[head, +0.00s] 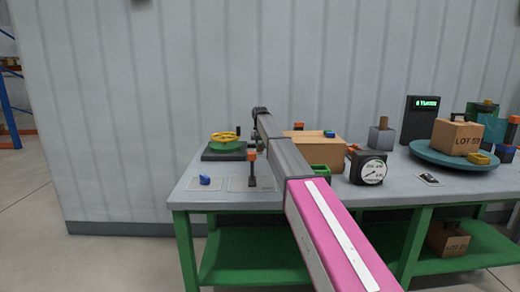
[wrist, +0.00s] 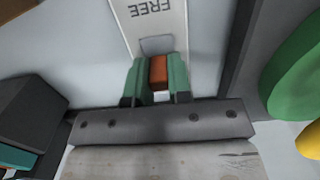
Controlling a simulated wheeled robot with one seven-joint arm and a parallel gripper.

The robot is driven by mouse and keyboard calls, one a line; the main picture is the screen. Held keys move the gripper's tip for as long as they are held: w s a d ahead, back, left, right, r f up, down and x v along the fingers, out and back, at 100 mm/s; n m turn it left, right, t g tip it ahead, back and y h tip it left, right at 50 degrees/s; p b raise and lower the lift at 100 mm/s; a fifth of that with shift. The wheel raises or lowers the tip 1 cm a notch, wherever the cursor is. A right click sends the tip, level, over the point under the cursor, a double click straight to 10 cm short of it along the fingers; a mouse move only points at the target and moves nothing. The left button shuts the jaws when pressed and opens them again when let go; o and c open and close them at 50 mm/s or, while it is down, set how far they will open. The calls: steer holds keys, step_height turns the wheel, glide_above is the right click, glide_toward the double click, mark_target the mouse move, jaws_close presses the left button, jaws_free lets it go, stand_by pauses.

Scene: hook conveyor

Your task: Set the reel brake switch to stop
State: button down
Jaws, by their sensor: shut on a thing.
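The reel brake switch is a lever with an orange grip (head: 252,156) on a dark stem. It rises from a pale plate (head: 238,184) near the table's left front. In the wrist view the plate (wrist: 152,22) reads FREE, upside down; no STOP label can be made out. My gripper (wrist: 158,75) has its green fingers shut on the orange grip (wrist: 158,72). In the head view my arm hides much of the gripper area. The reel (head: 226,146), green with a yellow top on a dark base, stands behind the lever; it also shows at the wrist view's right edge (wrist: 295,65).
A blue knob (head: 205,180) on a plate lies left of the lever. A cardboard box (head: 322,153), a green tray (head: 319,169) and a dial gauge (head: 369,168) stand to the right.

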stand_by(0.3)
steer(key=c, duration=1)
jaws_free()
steer(key=shift+c, duration=0.2)
steer(key=shift+w, duration=0.1)
step_height(320, 180, up, 11)
steer(key=w, duration=0.1)
steer(key=shift+f, duration=0.15)
